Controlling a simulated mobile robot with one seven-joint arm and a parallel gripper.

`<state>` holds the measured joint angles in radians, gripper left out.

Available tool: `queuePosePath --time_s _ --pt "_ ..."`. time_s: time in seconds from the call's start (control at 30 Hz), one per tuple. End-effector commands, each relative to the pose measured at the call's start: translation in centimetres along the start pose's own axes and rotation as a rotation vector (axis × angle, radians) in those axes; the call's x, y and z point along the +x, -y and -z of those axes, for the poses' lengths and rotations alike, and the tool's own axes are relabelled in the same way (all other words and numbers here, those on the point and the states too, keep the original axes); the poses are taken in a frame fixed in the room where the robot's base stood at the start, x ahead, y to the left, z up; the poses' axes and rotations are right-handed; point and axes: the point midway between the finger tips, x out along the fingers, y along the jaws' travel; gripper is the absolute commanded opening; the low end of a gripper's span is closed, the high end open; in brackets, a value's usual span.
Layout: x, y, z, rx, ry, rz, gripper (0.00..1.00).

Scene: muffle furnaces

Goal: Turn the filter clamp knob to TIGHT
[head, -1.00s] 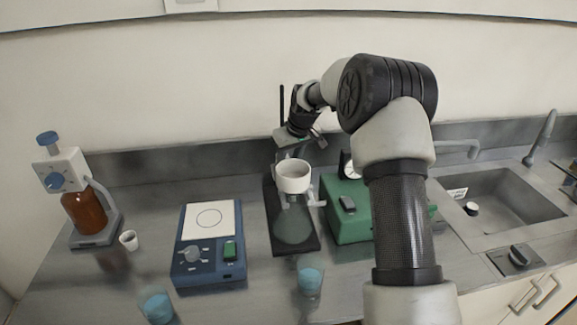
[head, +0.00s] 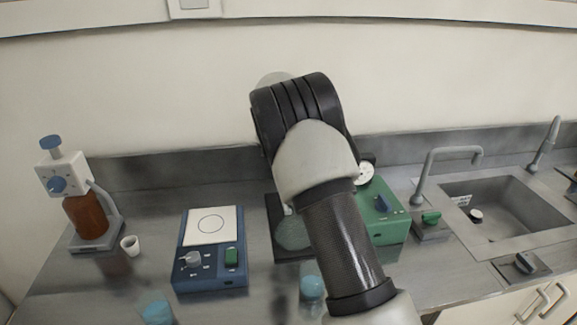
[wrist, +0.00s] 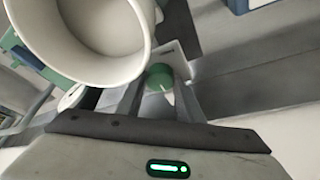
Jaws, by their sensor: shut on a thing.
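In the wrist view, a green knob (wrist: 160,76) with a white pointer line sits between the fingers of my gripper (wrist: 158,84), which is shut on it. It appears to be the filter clamp knob. A white plate (wrist: 176,58) with small dark lettering is just behind it; the lettering is too small to read. The white funnel (wrist: 88,38) is close at the upper left, beside the fingers.
A green box (head: 388,226) with a blue knob stands right of my arm. A blue device (head: 210,262) with a white top, a brown bottle (head: 86,218) and a small white cup (head: 130,245) stand left. Blue-filled beakers (head: 312,288) are in front. The sink (head: 505,212) is at right.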

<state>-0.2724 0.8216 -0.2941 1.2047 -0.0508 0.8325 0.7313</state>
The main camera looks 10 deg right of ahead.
Motion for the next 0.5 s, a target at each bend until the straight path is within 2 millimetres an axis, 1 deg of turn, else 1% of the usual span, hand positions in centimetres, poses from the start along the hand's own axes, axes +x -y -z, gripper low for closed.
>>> queuePosePath --time_s 0.5 --pt "-0.21 0.51 0.27 0.451 -0.001 -0.189 0.11"
